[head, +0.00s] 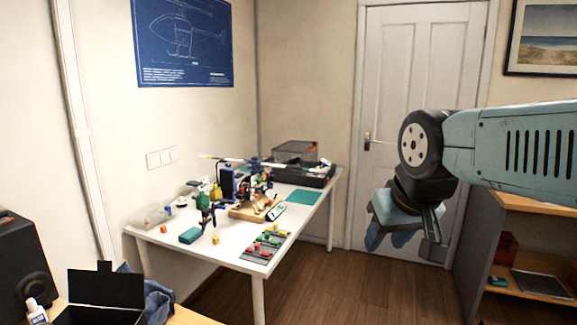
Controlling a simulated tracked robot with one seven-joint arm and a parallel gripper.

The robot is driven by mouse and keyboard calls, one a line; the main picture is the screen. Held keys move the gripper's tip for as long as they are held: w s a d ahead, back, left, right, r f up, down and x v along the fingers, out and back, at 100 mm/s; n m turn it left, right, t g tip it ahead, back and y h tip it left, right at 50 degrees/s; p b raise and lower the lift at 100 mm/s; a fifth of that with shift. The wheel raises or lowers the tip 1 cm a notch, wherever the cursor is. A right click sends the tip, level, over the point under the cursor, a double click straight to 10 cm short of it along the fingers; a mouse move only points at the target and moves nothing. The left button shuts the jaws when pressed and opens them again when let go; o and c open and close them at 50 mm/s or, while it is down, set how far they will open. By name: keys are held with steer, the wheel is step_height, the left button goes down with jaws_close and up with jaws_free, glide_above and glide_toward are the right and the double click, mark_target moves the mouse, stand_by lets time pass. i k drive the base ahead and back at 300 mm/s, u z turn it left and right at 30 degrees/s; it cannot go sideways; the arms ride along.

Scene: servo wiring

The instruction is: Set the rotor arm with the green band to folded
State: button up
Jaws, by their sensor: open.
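A small model assembly (240,185) stands on the white table (215,258), with thin rotor arms (222,158) spread out near its top. It is too small and far away to make out a green band or which arm carries it, so I cannot tell that arm's position. My gripper (405,236) hangs in the air at the right, in front of the door and well to the right of the table. It points downward, is open and touches nothing. No object shows between its fingers.
The table also holds a board with coloured knobs (266,243), a green mat (303,197), a clear box (153,216) and a dark case (305,176). A black open box (105,290) is at lower left, a shelf (525,237) at right. Floor between is clear.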

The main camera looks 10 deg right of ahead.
mark_target(320, 171)
steer(key=z, duration=0.55)
steer(key=i, duration=1.7)
steer(key=u, duration=0.55)
steer(key=i, duration=0.4)
steer(key=u, duration=0.35)
steer(key=k, duration=0.9)
steer(key=u, duration=0.2)
steer(key=i, duration=0.9)
steer(key=z, duration=0.05)
